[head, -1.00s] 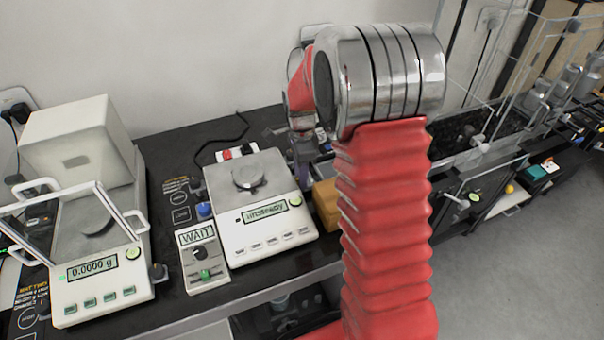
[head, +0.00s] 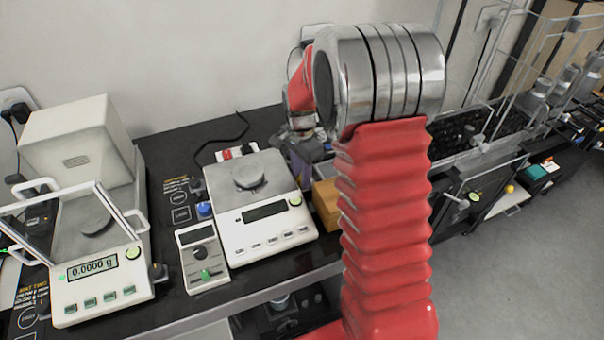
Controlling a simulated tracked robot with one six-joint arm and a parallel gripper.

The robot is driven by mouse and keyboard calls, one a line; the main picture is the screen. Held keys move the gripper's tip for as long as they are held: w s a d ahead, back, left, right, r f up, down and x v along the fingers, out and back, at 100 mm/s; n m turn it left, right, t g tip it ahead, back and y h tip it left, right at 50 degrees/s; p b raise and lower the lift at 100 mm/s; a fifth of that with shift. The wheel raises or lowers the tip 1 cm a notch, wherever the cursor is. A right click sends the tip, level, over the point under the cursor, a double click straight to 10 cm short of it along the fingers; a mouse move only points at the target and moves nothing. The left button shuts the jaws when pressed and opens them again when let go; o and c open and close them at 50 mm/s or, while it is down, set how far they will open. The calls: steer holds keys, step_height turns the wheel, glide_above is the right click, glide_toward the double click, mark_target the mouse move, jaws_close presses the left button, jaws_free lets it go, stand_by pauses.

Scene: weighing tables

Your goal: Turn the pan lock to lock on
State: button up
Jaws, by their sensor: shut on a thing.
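The middle balance (head: 268,216) stands on the black table, with a round weighing pan (head: 249,176) on top and a blank display. A control box (head: 202,262) in front of its left side has a blank window, a black knob and a green switch. A blue knob (head: 205,209) and a small dark knob (head: 196,187) sit left of the balance. I cannot tell which part is the pan lock. My gripper (head: 304,158) is at the balance's back right, largely hidden by my arm. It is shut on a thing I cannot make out.
The left balance (head: 106,283) reads 0.0000 g, with its clear door frame tilted forward and a white box (head: 77,143) behind. A yellow-brown block (head: 326,200) stands right of the middle balance. A red switch (head: 227,155) is behind it. Grey floor is clear at right.

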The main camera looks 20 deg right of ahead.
steer(key=o, duration=1.1)
steer(key=shift+c, duration=0.2)
steer(key=shift+r, duration=0.15)
step_height(320, 180, up, 14)
steer(key=shift+f, duration=0.25)
steer(key=shift+c, duration=0.6)
